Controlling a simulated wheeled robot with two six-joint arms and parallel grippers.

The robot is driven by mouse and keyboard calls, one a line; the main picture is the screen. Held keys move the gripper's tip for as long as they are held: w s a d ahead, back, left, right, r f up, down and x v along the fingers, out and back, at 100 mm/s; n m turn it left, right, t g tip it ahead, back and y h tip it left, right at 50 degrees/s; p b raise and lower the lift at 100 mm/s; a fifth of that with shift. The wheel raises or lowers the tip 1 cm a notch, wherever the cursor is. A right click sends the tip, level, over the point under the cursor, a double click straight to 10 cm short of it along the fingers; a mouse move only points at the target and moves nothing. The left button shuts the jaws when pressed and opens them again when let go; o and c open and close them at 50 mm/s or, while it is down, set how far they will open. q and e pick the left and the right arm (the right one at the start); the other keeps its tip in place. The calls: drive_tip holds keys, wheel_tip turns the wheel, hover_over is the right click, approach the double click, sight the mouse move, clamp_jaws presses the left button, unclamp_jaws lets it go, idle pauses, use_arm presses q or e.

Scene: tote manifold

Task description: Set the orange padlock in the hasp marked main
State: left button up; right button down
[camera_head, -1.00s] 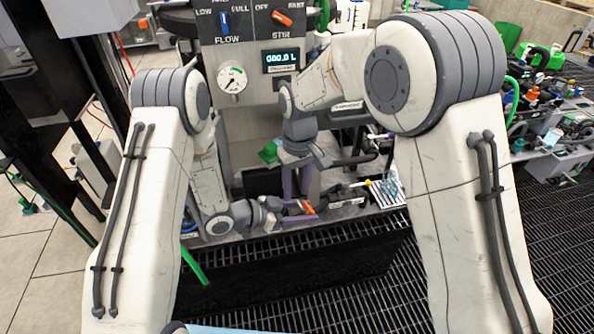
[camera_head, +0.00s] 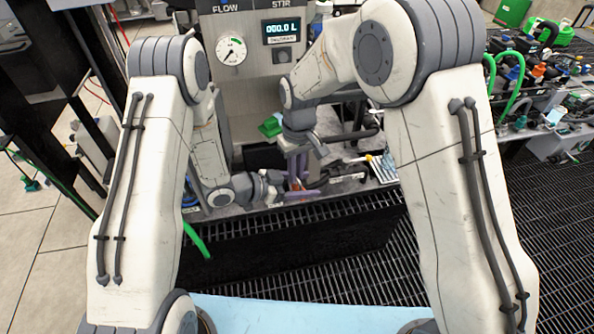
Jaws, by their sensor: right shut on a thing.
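A small orange piece (camera_head: 296,184), which looks like the padlock, shows low between the purple fingers of my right gripper (camera_head: 298,176). The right gripper points down and is shut on it. My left gripper (camera_head: 304,192) comes in level from the left, with its fingers right beside the same piece. The two grippers overlap in the view, so I cannot tell whether the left fingers also touch the padlock or how wide they stand. The hasp marked main cannot be made out; my arms cover part of the panel.
A grey panel with a gauge (camera_head: 231,51) and a display (camera_head: 281,32) stands behind. A green object (camera_head: 270,126) and a white rack (camera_head: 383,168) sit on the grey bench around the grippers. A black grating floor (camera_head: 400,262) lies in front. Cluttered equipment stands at right.

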use_arm(q)
drive_tip(key=shift+o, duration=0.7)
